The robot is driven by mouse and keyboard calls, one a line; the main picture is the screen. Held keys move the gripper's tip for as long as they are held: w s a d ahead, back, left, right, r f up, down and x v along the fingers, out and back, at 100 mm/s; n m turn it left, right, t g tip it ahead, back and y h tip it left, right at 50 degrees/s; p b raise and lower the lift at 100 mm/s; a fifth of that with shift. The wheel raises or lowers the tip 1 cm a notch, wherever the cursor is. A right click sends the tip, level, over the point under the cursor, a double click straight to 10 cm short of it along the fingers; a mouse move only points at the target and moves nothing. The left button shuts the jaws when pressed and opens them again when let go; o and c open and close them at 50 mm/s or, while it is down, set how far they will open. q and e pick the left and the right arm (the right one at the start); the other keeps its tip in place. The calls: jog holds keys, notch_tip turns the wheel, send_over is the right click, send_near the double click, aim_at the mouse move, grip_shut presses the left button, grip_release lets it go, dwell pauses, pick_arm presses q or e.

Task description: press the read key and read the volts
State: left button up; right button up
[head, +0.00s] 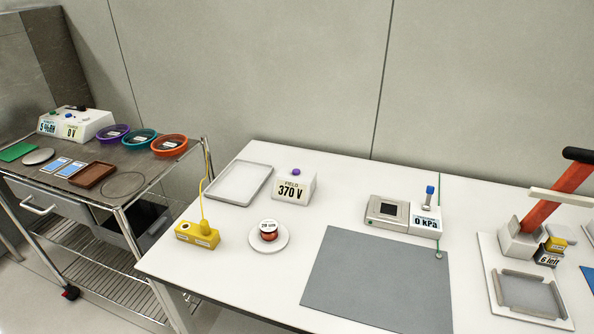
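A white box meter (295,188) labelled FIELD stands on the white table near the back wall, and its display reads 370 V. A purple round key (296,171) sits on its top. A second white instrument (75,123) on the metal cart at left has small displays that look like 5 %RH and 0 V, with several coloured knobs on top. Neither of my grippers is in view, and nothing touches the meter or its key.
Around the meter are a grey tray (240,183), a wire spool (268,230) on a white disc, a yellow block (198,235) with a cord and a 0 kPa unit (425,222). A grey mat (380,280) lies bare in front. A red-handled press (545,208) stands right.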

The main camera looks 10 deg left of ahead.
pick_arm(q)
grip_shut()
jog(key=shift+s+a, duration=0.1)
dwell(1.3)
